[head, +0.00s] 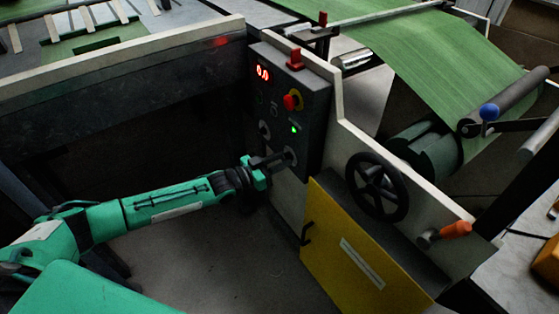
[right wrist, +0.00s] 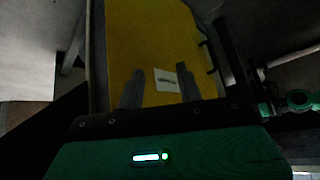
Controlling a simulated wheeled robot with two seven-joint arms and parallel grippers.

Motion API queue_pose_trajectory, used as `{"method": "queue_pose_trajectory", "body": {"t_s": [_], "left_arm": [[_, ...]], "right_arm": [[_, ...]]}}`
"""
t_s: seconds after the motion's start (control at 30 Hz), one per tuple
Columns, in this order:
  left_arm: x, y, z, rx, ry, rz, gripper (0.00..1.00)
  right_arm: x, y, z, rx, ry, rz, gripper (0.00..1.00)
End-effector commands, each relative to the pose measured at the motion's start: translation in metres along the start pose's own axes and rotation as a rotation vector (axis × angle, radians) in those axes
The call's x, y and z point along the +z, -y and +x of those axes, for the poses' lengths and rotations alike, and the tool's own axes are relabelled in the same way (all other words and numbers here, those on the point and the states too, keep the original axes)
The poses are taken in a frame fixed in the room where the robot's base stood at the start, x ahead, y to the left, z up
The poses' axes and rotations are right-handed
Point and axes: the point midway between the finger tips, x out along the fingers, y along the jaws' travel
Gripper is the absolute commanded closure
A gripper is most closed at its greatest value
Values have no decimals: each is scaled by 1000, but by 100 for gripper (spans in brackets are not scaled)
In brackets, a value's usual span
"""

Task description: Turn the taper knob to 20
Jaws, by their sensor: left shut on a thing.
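The dark control panel (head: 312,112) stands at the centre of the head view, with a red display (head: 263,73) that reads 0.0. Two dials sit low on it: one at the left (head: 264,131), and a lower right knob (head: 291,155) partly hidden by my fingers. Labels are too small to read, so I cannot tell by name which is the taper knob. My left gripper (head: 276,160) reaches in from the left and is shut on the lower right knob. My right gripper (right wrist: 160,88) shows only in the right wrist view, its fingers apart and empty.
A red and yellow stop button (head: 292,101) and a green light (head: 294,129) are on the panel. A black handwheel (head: 377,187), a yellow door (head: 362,262) and an orange-handled lever (head: 452,231) are to the right. Green web (head: 440,55) runs behind. Floor below my left arm is clear.

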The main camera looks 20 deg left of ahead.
Motion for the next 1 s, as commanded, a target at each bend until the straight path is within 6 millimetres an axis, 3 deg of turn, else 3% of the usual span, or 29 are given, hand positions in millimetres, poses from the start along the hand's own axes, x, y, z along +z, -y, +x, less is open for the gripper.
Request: {"method": "queue_pose_trajectory", "body": {"t_s": [0.6,1.0], "left_arm": [[-1,-1,0,-2,24,472,97],[-1,-1,0,-2,40,811,97]], "right_arm": [[22,-34,-46,95,292,41,64],[31,-35,-21,90,312,41,64]]}}
